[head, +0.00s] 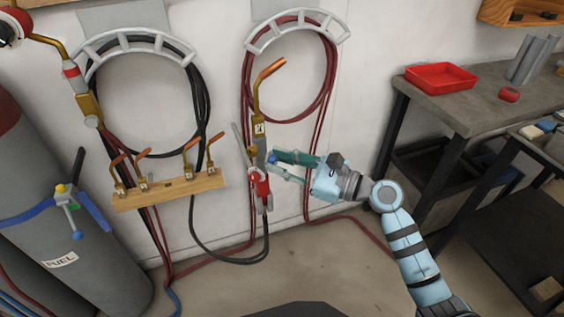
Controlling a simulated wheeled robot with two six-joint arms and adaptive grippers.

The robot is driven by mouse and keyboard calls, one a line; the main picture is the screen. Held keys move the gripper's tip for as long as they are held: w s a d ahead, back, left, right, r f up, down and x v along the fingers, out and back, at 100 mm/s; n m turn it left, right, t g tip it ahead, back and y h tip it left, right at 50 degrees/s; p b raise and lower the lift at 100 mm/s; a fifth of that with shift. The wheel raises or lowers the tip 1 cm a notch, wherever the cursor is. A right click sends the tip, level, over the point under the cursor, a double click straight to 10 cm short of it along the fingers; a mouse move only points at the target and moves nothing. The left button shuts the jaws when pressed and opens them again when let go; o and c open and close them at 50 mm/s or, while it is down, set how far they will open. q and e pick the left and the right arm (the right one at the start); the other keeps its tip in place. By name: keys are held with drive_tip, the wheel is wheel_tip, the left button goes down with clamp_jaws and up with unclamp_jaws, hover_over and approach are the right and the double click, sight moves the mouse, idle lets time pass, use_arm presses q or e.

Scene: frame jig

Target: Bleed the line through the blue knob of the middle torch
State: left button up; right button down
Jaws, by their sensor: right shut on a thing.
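A torch (258,132) hangs upright on the wall at the middle of the head view, with a copper tip at its top and a red knob and red section low on its body. My right gripper (272,163) reaches it from the right, with its green fingers shut on the small blue knob (272,158) at the torch's right side. The fingers partly cover the knob. Another torch (82,88) stands further left with a red band. My left gripper is not in view.
A wooden rack (170,190) with several copper tips is left of the torch. Hose coils hang on wall hangers (298,24). A grey fuel cylinder (85,265) stands at the left. A workbench (455,105) with a red tray (441,76) is at the right. Hoses cross the floor.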

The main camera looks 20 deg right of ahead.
drive_tip(key=shift+r+m+p, duration=0.15)
drive_tip(key=shift+m+p, duration=0.9)
drive_tip(key=shift+m, duration=0.15)
drive_tip(key=m+p, duration=0.6)
drive_tip(key=m, duration=0.1)
drive_tip(key=m+p, duration=0.2)
drive_tip(key=m, duration=0.1)
drive_tip(key=shift+w+d+m+p, duration=0.1)
drive_tip(key=shift+m+p, duration=0.2)
drive_tip(key=shift+p, duration=0.05)
drive_tip(key=m+p, duration=0.3)
drive_tip(key=m, duration=0.1)
drive_tip(key=shift+m, duration=0.3)
drive_tip(key=shift+f+m+p, duration=0.2)
drive_tip(key=shift+m+p, duration=0.7)
drive_tip(key=shift+m, duration=0.7)
